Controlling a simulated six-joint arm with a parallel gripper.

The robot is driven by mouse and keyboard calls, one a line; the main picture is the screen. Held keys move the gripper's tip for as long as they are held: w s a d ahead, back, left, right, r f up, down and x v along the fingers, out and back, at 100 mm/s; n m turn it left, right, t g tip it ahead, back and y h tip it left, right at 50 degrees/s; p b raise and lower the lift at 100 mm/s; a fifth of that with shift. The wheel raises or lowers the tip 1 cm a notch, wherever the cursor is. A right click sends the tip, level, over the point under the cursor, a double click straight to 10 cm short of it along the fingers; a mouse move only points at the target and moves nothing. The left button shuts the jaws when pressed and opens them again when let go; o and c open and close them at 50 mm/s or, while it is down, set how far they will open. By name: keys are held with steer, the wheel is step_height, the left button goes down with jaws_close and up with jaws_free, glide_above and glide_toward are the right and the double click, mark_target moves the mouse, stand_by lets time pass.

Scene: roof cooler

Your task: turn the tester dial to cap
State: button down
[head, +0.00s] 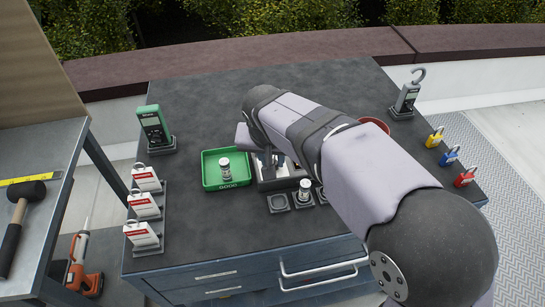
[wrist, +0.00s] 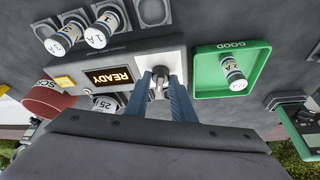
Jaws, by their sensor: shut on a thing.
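The tester (head: 268,184) is a pale panel on the dark bench top, mostly hidden behind my arm in the head view. In the wrist view, which sees it upside down, the tester (wrist: 140,64) has a lit display (wrist: 109,77) reading READY. Its dial (wrist: 159,72) is a grey knob beside the display. My gripper (wrist: 161,84) has its two blue fingers closed around the dial, one on each side. The dial's markings and the position it points to cannot be read, as the fingers cover part of it.
A green GOOD tray (head: 208,182) beside the tester holds a labelled cylinder (wrist: 233,74). More cylinders (wrist: 100,31) stand by the tester, near an empty socket (head: 278,203). A red scrap bin (wrist: 42,100) is on the other side. A green meter (head: 153,125) and padlocks (head: 451,155) flank the bench.

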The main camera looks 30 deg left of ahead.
steer(key=c, duration=1.5)
jaws_free()
steer(key=shift+c, duration=0.2)
steer(key=shift+r, duration=0.1)
steer(key=v, duration=0.7)
steer(key=shift+r, duration=0.1)
